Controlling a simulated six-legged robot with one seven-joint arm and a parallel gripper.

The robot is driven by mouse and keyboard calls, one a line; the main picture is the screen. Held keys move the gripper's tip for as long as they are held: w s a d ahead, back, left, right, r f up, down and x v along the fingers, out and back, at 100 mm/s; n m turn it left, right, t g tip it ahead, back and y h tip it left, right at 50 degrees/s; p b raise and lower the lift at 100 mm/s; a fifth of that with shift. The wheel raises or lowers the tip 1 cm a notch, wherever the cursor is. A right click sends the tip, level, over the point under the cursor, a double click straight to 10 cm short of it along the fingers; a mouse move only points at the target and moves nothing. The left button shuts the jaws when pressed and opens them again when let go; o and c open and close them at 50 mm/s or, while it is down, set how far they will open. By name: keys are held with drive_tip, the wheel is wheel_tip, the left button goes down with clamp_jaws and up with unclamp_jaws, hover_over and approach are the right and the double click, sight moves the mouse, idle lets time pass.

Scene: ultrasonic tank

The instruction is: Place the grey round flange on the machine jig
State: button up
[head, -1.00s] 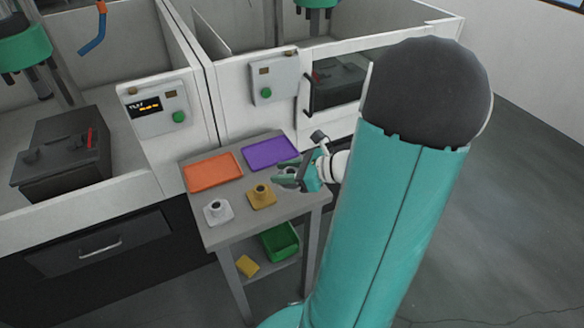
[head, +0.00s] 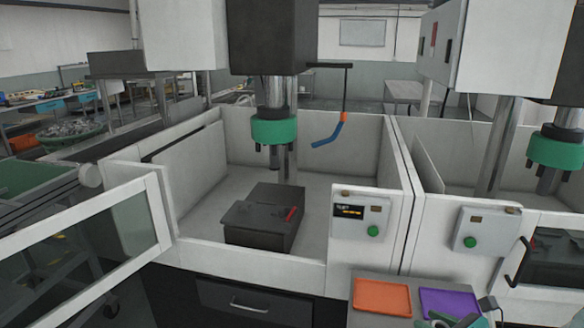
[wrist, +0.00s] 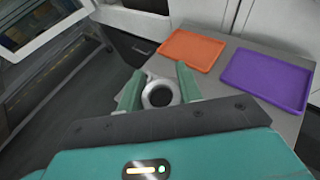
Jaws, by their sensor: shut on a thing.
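In the wrist view my gripper (wrist: 160,88) is shut on the grey round flange (wrist: 146,100), a pale ring with a dark central hole between the two green fingers. In the head view my gripper (head: 446,320) shows only partly at the bottom edge, near the trays. The machine jig (head: 248,219) is a dark block with a red lever (head: 291,213) on top. It sits inside the left open white machine enclosure, below a green spindle head (head: 275,130), far to the left of my gripper. Nothing is seen lying on it.
An orange tray (head: 381,297) and a purple tray (head: 449,303) lie on the small grey table (head: 364,320). A control box (head: 358,222) with a green button is on the machine's front wall. A blue hose (head: 327,136) hangs inside. An opened glazed door (head: 92,255) stands at left.

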drive_tip(key=w+a+f+m+h, duration=0.1)
drive_tip(key=w+a+f, duration=0.2)
drive_tip(key=w+a, duration=1.2)
drive_tip(key=a, duration=0.3)
drive_tip(key=shift+m+h, duration=0.3)
drive_tip(key=shift+h, duration=0.1)
